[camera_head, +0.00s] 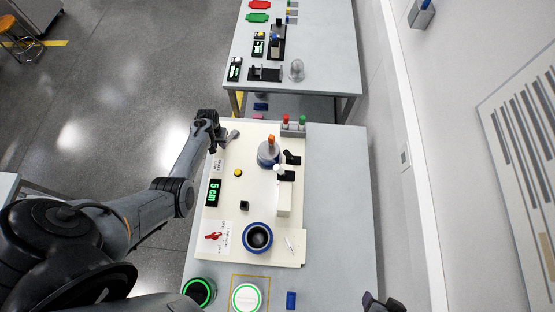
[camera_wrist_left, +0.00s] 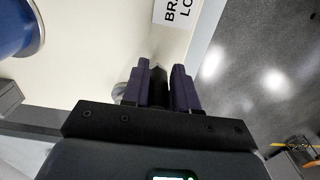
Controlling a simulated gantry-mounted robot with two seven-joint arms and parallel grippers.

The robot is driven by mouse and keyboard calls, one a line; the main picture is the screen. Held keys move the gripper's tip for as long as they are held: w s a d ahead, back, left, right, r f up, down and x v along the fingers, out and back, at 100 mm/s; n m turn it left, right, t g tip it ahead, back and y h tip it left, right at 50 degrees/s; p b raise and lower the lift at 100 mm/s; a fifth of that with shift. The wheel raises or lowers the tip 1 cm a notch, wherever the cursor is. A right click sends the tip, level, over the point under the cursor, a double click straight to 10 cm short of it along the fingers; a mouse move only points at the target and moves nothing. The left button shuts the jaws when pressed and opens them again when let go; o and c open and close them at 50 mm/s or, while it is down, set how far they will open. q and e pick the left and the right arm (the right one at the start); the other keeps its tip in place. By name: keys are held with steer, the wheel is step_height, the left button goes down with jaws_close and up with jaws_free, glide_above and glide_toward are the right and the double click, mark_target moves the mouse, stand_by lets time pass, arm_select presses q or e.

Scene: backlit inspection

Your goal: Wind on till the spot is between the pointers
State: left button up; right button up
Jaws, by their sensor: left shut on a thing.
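My left gripper (camera_head: 222,140) is at the upper left edge of the cream board (camera_head: 222,190). In the left wrist view its purple fingers (camera_wrist_left: 160,86) are shut on a dark handle (camera_wrist_left: 159,88), mostly hidden between them. A grey rounded knob (camera_head: 234,134) sits just right of the gripper. A blue-rimmed reel with an orange-topped post (camera_head: 268,152) stands at the upper middle of the board. A second blue-rimmed dark reel (camera_head: 257,238) is near its lower end. A green display (camera_head: 214,192) reads 5 cm. I cannot make out the spot or the pointers. My right gripper (camera_head: 380,303) shows only partly.
A white block (camera_head: 284,198) and dark brackets (camera_head: 289,158) stand between the reels. A yellow button (camera_head: 238,173) and a small black block (camera_head: 244,206) are to the left. The grey table (camera_head: 340,200) is clear at right.

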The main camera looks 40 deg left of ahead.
arm_select(q)
steer(key=shift+w+a+r, duration=0.1)
steer(key=shift+a, duration=0.2)
steer(key=shift+c, duration=0.5)
steer(key=shift+a, duration=0.2)
jaws_close()
steer(key=shift+w+a, duration=0.15)
steer(key=shift+a, duration=0.05)
steer(key=shift+w+a+b, duration=0.1)
steer(key=shift+w+b, duration=0.1)
steer(key=shift+b, duration=0.15)
steer(key=shift+s, duration=0.2)
steer(key=shift+a, duration=0.1)
